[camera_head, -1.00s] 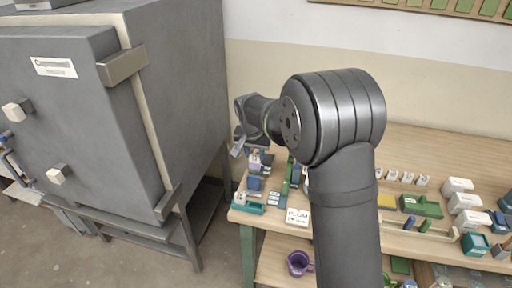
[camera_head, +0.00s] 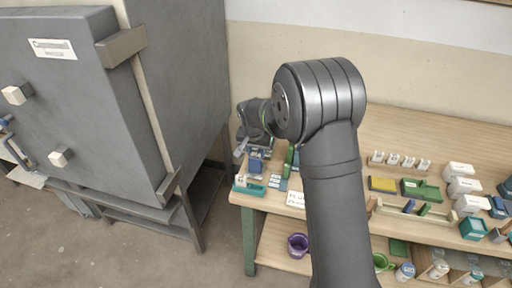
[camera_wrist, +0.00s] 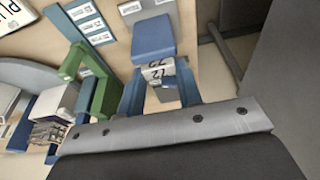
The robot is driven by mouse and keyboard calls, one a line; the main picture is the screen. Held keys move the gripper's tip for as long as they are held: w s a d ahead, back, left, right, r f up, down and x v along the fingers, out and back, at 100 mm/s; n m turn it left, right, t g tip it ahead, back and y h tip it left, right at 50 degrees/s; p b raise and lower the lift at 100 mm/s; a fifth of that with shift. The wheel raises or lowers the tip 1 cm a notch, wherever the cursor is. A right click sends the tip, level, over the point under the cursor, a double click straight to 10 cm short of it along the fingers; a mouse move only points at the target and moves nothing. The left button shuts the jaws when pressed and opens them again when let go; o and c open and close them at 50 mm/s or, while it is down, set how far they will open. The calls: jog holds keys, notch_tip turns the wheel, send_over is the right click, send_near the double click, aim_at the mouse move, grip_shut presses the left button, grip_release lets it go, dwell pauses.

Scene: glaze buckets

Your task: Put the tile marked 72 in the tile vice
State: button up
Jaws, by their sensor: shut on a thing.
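My gripper (camera_wrist: 162,88) is shut on the white tile marked 72 (camera_wrist: 160,73), between its two blue fingers. In the head view my gripper (camera_head: 254,143) is over the left end of the bench, mostly hidden by my arm. A blue block (camera_wrist: 152,37) with a pale grey plate beside it is just beyond the tile in the wrist view; I cannot tell if the tile touches it. A teal base (camera_head: 248,189) shows at the bench's front left corner. A green bracket (camera_wrist: 90,82) is left of the fingers in the wrist view. I cannot tell which is the vice.
A strip of blue labelled pieces (camera_wrist: 88,22) is near the green bracket. A white PLUM sign (camera_head: 297,199) lies at the bench's front edge. The grey kiln (camera_head: 190,80) stands left of the bench. A purple mug (camera_head: 298,245) is on the shelf below.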

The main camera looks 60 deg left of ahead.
jog(key=shift+f, duration=0.35)
jog(key=shift+f, duration=0.3)
dwell(0.6)
jog(key=o, duration=1.1)
jog(key=shift+r, duration=3.5)
jog(key=shift+f, duration=0.1)
